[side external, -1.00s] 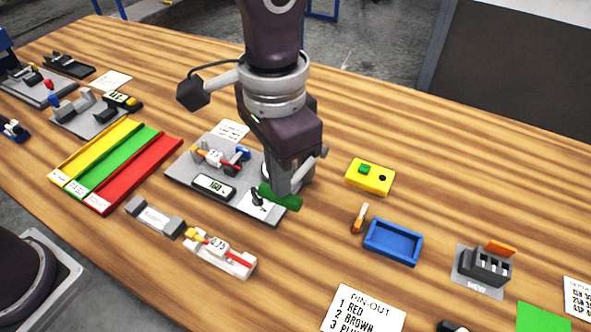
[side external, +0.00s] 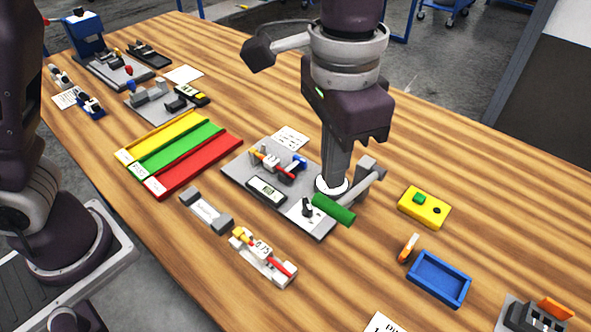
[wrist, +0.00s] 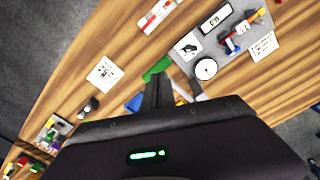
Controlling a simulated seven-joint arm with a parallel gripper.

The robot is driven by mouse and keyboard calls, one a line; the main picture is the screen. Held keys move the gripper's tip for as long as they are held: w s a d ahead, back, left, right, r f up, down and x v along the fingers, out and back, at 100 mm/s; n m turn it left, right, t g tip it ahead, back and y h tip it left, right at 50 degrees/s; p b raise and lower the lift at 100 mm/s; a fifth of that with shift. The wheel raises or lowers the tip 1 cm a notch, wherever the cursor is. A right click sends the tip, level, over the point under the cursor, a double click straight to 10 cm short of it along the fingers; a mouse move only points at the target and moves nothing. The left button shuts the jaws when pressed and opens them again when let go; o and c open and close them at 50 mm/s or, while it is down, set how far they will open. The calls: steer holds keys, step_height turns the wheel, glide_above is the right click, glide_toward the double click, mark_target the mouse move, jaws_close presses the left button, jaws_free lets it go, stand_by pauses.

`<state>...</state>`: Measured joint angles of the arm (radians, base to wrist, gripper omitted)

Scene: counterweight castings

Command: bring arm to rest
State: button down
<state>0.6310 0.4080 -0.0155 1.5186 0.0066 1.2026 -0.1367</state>
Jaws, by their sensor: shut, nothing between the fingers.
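My gripper (side external: 335,178) points down over the grey test fixture (side external: 240,170). Its fingers are shut and empty. In the side view, the tips overlap the far edge of a white round disc (side external: 324,188) and lie above the green handle (side external: 333,209); the exact height gap is hard to tell. In the wrist view, my gripper (wrist: 158,88) shows as dark fingers beside the green handle (wrist: 157,68), with the white disc (wrist: 206,68) to the right and clear of them.
A yellow box (side external: 436,212) with a green button, an orange piece (side external: 408,248) and a blue tray (side external: 440,290) are to the right. Yellow, green and red channels (side external: 195,170) lie left. A white-and-grey holder (side external: 262,262) lies in front.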

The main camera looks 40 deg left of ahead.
steer(key=s+a+r+n+t, duration=0.2)
steer(key=a+r, duration=0.4)
steer(key=a, duration=0.4)
steer(key=s+a+f+n+t, duration=0.2)
steer(key=s+a+n+t, duration=0.1)
steer(key=s+a, duration=0.9)
steer(key=shift+s+a+f+n, duration=0.15)
steer(key=shift+s+a+n, duration=0.15)
steer(key=shift+a+n, duration=0.15)
steer(key=c, duration=2.1)
jaws_free()
